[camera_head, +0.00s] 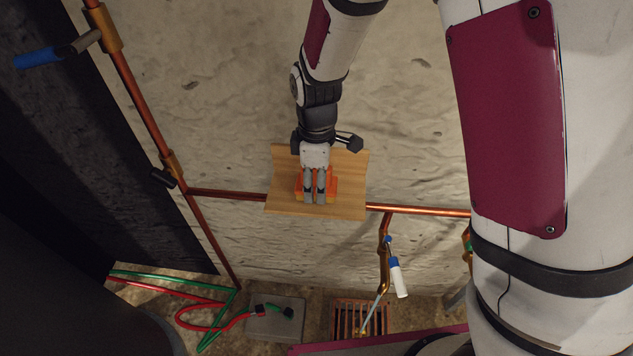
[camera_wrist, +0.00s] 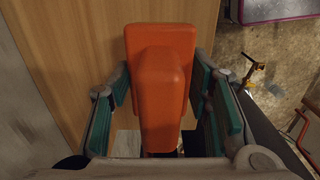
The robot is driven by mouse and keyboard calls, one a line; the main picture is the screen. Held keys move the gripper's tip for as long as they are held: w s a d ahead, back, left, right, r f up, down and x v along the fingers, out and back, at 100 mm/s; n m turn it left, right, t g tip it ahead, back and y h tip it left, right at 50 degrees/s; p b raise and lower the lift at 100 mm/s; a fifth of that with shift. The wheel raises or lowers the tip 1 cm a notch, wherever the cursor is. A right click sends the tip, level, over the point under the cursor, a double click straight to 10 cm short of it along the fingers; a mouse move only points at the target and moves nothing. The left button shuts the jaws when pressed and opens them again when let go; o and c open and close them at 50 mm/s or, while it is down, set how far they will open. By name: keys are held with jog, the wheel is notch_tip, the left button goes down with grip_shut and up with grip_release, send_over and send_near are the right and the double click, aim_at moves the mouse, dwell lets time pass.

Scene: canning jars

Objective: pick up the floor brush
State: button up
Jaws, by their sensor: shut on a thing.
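The floor brush shows as an orange, block-shaped body with a raised rounded middle (camera_wrist: 163,95) in the wrist view. In the head view only small orange parts of it (camera_head: 329,186) show around my fingers. My gripper (camera_head: 315,198) points down at it, and its teal-padded fingers stand on both sides of the orange body, shut on it. The brush is over a light wooden board (camera_head: 282,180). I cannot tell whether its underside touches the board. Any bristles are hidden.
Copper pipes run left (camera_head: 225,194) and right (camera_head: 430,211) of the board. A white-and-blue handle (camera_head: 398,279) hangs at lower right. Red and green hoses (camera_head: 205,318), a grey block (camera_head: 275,317) and a floor grate (camera_head: 358,315) lie below.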

jog(key=shift+r, duration=0.45)
jog(key=r, duration=0.1)
jog(key=s+r, duration=0.1)
jog(key=shift+d+r+p, duration=0.1)
jog(key=shift+r+p, duration=0.2)
jog(key=s+d+r, duration=0.1)
jog(key=s+d, duration=0.1)
jog(key=s, duration=1.2)
jog(key=shift+s+d+p, duration=0.2)
jog(key=shift+s+p, duration=0.2)
jog(key=shift+p, duration=0.05)
jog(key=shift+r, duration=0.1)
